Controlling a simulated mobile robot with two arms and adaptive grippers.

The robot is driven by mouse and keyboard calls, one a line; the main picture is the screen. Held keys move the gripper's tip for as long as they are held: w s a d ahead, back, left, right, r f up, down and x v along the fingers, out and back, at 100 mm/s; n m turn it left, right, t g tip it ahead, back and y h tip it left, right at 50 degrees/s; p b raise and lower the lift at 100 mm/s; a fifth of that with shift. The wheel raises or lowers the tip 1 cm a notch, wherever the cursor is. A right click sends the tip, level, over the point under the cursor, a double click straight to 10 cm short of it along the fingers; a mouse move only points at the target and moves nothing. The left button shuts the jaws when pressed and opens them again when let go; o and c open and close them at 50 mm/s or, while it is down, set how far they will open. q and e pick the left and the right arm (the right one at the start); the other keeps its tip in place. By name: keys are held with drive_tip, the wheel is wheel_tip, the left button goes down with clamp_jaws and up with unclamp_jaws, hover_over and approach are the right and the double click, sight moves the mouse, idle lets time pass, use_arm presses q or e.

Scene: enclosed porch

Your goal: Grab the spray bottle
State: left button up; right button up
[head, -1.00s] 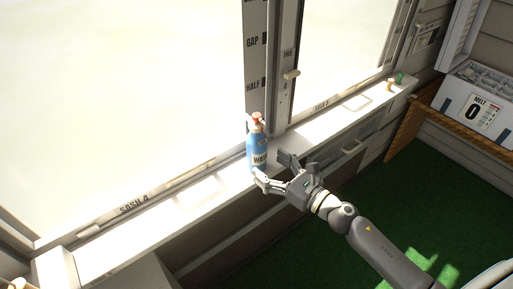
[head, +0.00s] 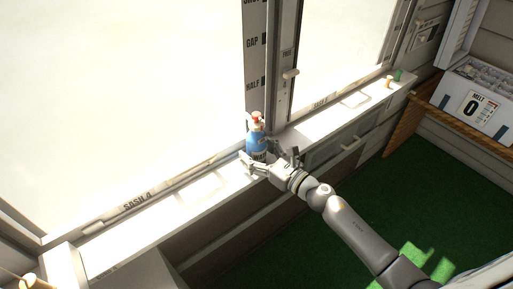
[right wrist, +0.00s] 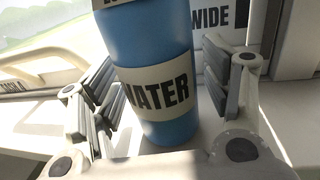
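The blue spray bottle (head: 256,142) with an orange-red top stands upright on the white window sill, by the window post. In the right wrist view the bottle (right wrist: 150,50) fills the middle, with a pale band reading "WATER"; its top is cut off. My right gripper (head: 268,158) is open at the bottle, low on its near side. Its fingers (right wrist: 158,90) stand on either side of the body, with a visible gap at the right finger; I cannot tell whether the left finger touches. My left gripper is not in view.
The window sill (head: 330,118) runs diagonally, with small green and tan items (head: 394,78) at its far end. A white box (head: 478,100) marked "MELT 0" rests on a wooden shelf at right. The green floor (head: 410,190) is clear.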

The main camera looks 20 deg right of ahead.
drive_tip(key=c, duration=0.9)
drive_tip(key=shift+c, duration=0.7)
drive_tip(key=shift+r, duration=0.1)
